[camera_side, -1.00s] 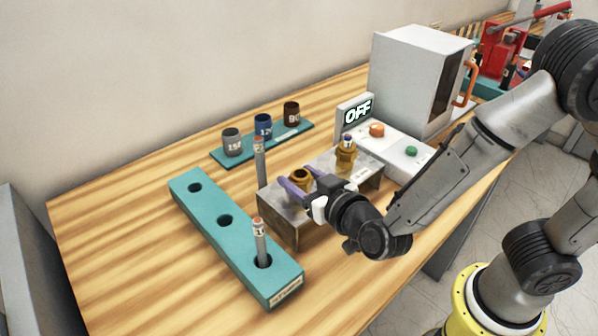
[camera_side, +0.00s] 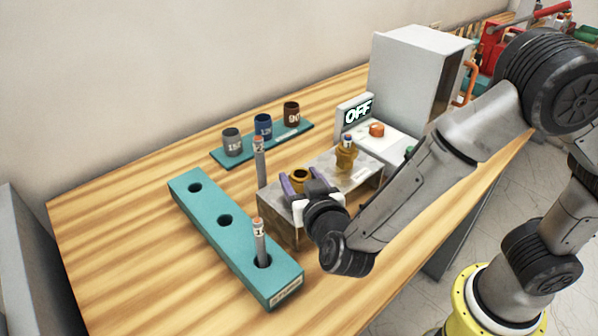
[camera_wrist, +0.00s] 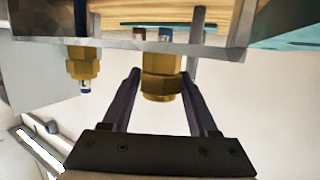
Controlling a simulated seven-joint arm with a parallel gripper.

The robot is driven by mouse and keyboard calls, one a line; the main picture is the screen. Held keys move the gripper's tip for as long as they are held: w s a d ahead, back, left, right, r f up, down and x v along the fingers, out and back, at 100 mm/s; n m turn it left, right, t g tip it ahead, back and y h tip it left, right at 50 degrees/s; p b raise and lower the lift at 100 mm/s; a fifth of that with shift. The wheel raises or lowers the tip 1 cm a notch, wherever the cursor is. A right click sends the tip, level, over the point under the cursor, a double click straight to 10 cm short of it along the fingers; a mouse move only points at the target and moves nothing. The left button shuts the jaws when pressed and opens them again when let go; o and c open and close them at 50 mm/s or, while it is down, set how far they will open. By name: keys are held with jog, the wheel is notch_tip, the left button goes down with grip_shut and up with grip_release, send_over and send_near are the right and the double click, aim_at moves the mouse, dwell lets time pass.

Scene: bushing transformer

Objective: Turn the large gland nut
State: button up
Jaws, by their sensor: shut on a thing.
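The large brass gland nut (camera_side: 299,175) sits on top of the grey metal box (camera_side: 280,213) at its left end. My gripper (camera_side: 300,182) reaches in low from the front right, with one purple finger on each side of the nut. In the wrist view, which looks upside down, the nut (camera_wrist: 162,84) stands between the two dark fingers (camera_wrist: 161,76), and my gripper is shut on it. The nut's far side is hidden in the side view. A smaller brass gland (camera_side: 346,156) with a numbered insert stands at the box's right end.
A teal block (camera_side: 207,205) with holes and upright numbered rods lies left of the box. Behind stands a teal strip (camera_side: 223,156) with several numbered sockets. An OFF display (camera_side: 356,112), an orange button (camera_side: 376,130) and a white cabinet (camera_side: 412,75) are at the back right.

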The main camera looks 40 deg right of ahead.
jog(key=shift+m+g+h, duration=0.7)
jog(key=shift+m+h, duration=0.4)
jog(key=shift+h, duration=0.2)
jog(key=o, duration=1.5)
jog(key=shift+o, duration=0.2)
jog(key=shift+v, duration=3)
